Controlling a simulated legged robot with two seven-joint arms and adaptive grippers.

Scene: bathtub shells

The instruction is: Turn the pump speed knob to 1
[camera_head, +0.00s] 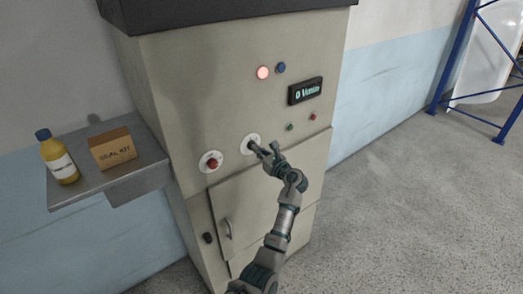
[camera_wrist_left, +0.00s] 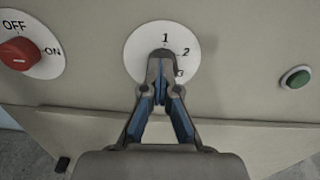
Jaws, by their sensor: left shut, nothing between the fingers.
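The pump speed dial (camera_head: 244,148) is a round white plate on the beige cabinet front. In the left wrist view the dial (camera_wrist_left: 138,50) carries 1 at the top, 2 to the upper right and 3 to the lower right. My left gripper (camera_head: 258,149) is at the dial with its fingers shut. In the left wrist view the gripper's fingertips (camera_wrist_left: 163,60) meet over the dial's middle, just below the 1. They hide most of the knob, so I cannot tell where it points or whether they touch it. My right gripper is not in view.
A red OFF/ON switch (camera_wrist_left: 18,54) is left of the dial, and a green button (camera_wrist_left: 295,78) is to its right. A lit display (camera_head: 305,91) and a red lamp (camera_head: 263,73) are above. A side shelf (camera_head: 125,182) holds a bottle (camera_head: 59,158) and a box (camera_head: 113,150).

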